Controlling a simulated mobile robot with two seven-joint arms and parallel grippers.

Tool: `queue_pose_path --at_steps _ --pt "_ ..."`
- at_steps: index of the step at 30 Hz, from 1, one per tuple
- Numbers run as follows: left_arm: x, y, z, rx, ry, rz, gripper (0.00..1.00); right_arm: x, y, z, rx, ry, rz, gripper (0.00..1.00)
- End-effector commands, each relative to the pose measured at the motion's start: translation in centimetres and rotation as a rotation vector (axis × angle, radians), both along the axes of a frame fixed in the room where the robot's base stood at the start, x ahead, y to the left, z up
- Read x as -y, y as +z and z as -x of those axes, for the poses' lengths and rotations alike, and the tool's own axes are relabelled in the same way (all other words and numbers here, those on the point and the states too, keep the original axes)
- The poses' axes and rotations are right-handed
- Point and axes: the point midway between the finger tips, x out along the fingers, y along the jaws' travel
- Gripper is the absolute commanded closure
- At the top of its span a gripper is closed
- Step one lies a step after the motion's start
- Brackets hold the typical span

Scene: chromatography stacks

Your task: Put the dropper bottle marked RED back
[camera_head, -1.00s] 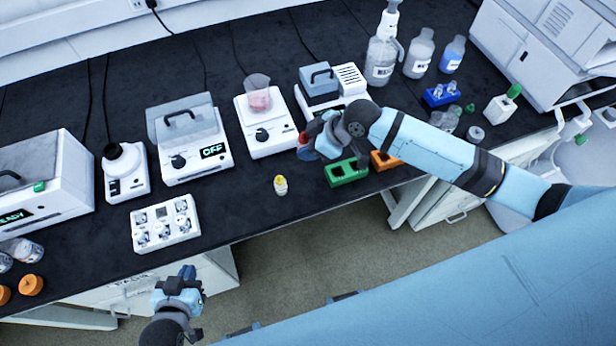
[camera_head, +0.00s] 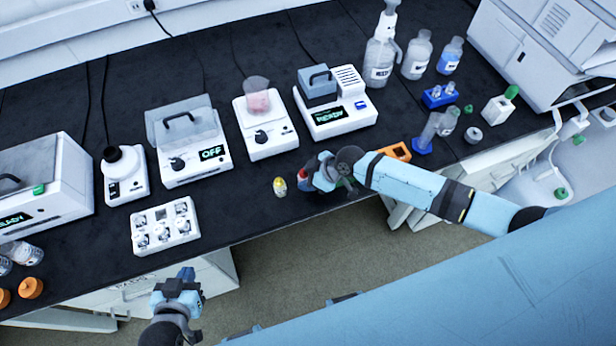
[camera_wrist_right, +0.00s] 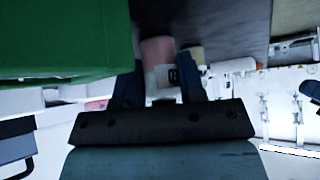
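The red-capped dropper bottle (camera_head: 304,182) is at my right gripper (camera_head: 312,172), near the bench's front edge. In the right wrist view the bottle (camera_wrist_right: 160,72), with a pinkish top and a white label, stands between the two fingers (camera_wrist_right: 165,88), which are shut on it. I cannot tell whether its base touches the bench. A green block (camera_wrist_right: 62,38) fills the upper left of the wrist view; in the head view my right arm mostly hides it. My left gripper (camera_head: 180,281) hangs in front of the bench, with nothing visible in it; its opening is unclear.
A yellow-capped bottle (camera_head: 280,187) stands just left of the red-capped one. An orange block (camera_head: 397,151) is to the right, behind my arm. A stirrer with a beaker (camera_head: 264,128) and a READY device (camera_head: 338,113) stand behind. A white several-well tray (camera_head: 164,226) is left.

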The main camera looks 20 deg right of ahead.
Motion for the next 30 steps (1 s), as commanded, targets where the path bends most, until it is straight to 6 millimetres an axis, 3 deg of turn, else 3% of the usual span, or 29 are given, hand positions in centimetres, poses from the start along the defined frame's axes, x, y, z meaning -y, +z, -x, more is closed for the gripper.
queue_pose_path --at_steps 6,10,22,30 --pt "0.0 -0.2 0.0 0.000 0.000 0.000 1.00 0.0 -0.2 0.0 0.000 0.000 0.000 0.67" --pt "0.0 -0.1 0.0 0.000 -0.001 -0.001 1.00 0.0 -0.1 0.0 -0.001 0.000 0.001 0.38" --pt "0.0 0.0 0.0 0.000 -0.001 -0.001 1.00 0.6 0.7 0.3 0.001 0.001 0.002 0.38" --pt "0.0 -0.2 0.0 -0.001 -0.001 -0.001 1.00 3.6 4.8 2.1 0.002 0.002 0.003 0.38"
